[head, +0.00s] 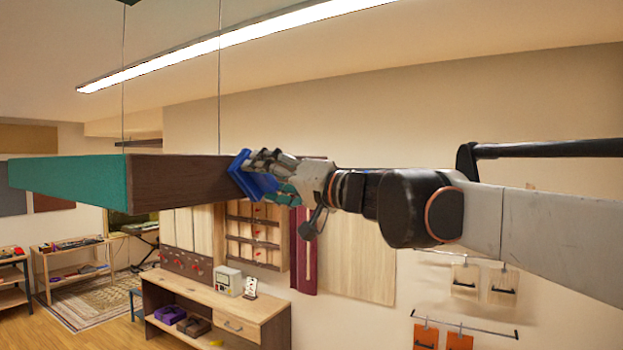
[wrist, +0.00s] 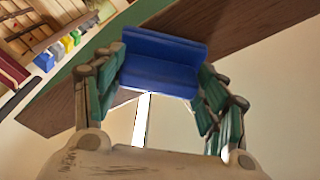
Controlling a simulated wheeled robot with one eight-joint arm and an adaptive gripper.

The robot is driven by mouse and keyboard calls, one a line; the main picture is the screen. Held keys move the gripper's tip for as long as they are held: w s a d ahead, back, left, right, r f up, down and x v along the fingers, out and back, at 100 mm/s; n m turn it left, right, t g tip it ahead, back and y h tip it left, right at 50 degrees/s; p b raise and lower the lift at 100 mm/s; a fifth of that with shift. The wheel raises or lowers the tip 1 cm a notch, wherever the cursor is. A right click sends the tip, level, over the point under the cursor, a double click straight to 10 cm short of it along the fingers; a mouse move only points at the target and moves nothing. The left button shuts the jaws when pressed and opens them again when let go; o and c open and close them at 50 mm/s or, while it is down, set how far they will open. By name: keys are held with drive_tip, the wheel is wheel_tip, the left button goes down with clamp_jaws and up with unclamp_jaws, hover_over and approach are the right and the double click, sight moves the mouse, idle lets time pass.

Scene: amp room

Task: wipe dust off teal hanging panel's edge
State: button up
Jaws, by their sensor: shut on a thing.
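The teal hanging panel (head: 75,178) hangs from thin wires at the left of the head view. Its teal face is at the left and its dark brown edge (head: 175,180) runs right toward my gripper. My gripper (head: 262,178) is shut on a blue wiping tool (head: 240,176). In the wrist view the blue tool (wrist: 160,66) sits between the green-padded fingers, in front of the brown edge (wrist: 235,35). It looks close against the edge, but I cannot tell whether it touches. No dust can be made out.
A wooden workbench (head: 215,310) with a small device and purple and brown items stands below. Wooden boards (head: 350,240) and a tool rack (head: 258,240) are on the wall behind. A lit ceiling lamp (head: 230,40) is above. Shelves stand at far left.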

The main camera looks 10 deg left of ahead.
drive_tip(key=shift+s+a, duration=0.25)
drive_tip(key=shift+s, duration=0.25)
drive_tip(key=shift+s+a, duration=0.2)
drive_tip(key=shift+s, duration=0.3)
drive_tip(key=shift+d, duration=0.15)
drive_tip(key=shift+r+v, duration=0.15)
drive_tip(key=shift+v, duration=1.3)
drive_tip(key=shift+r+v, duration=0.1)
drive_tip(key=shift+v, duration=1.3)
drive_tip(key=shift+w, duration=0.25)
drive_tip(key=v, duration=0.3)
drive_tip(key=shift+d+r, duration=0.15)
drive_tip(key=shift+r, duration=0.05)
